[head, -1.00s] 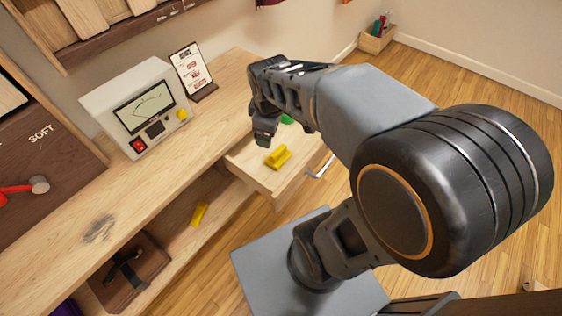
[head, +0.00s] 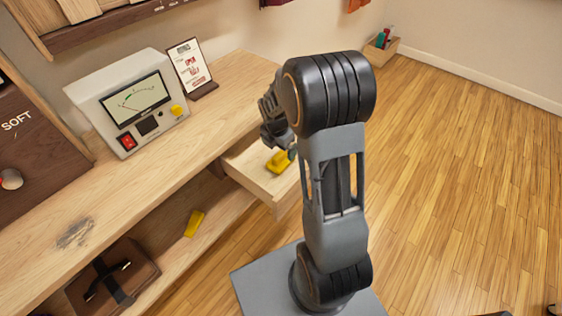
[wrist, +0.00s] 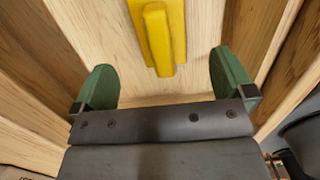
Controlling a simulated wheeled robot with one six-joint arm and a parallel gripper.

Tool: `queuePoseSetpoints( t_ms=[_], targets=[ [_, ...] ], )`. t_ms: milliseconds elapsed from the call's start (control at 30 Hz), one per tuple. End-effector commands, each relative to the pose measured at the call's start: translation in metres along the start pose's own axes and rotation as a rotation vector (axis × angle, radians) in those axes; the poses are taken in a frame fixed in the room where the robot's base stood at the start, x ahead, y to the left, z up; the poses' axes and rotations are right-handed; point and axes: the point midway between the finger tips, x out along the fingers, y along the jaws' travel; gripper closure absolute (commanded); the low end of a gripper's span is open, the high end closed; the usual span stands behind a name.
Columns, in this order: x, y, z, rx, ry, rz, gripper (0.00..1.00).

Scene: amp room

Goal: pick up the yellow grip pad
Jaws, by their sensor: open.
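A yellow grip pad (head: 279,162) with a raised ridge lies in the open wooden drawer (head: 250,181). In the wrist view the yellow pad (wrist: 157,35) is at the top centre, lying on the drawer floor. My gripper (wrist: 163,64) is open and empty, with its green fingertips to the left and right of the pad's near end. No contact between fingers and pad shows. In the head view my gripper (head: 279,138) is over the drawer beside the pad, partly hidden by my arm.
Another yellow piece (head: 194,223) lies on the shelf under the bench (head: 150,185). A meter box (head: 128,105) and a framed card (head: 191,66) stand on the bench. A dark case (head: 112,279) is on the shelf. The floor at right is clear.

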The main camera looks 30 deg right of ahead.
Motion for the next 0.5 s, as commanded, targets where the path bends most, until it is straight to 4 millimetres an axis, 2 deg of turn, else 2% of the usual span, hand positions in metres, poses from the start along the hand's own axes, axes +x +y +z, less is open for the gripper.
queuePoseSetpoints(
  t_ms=[100,367,500],
  targets=[
    [0.014,0.0,0.0,0.001,0.001,-0.001,0.0],
    [0.024,0.0,0.0,0.002,0.0,0.0,0.0],
    [0.037,-0.001,0.0,0.003,0.002,-0.001,0.0]
  ],
)
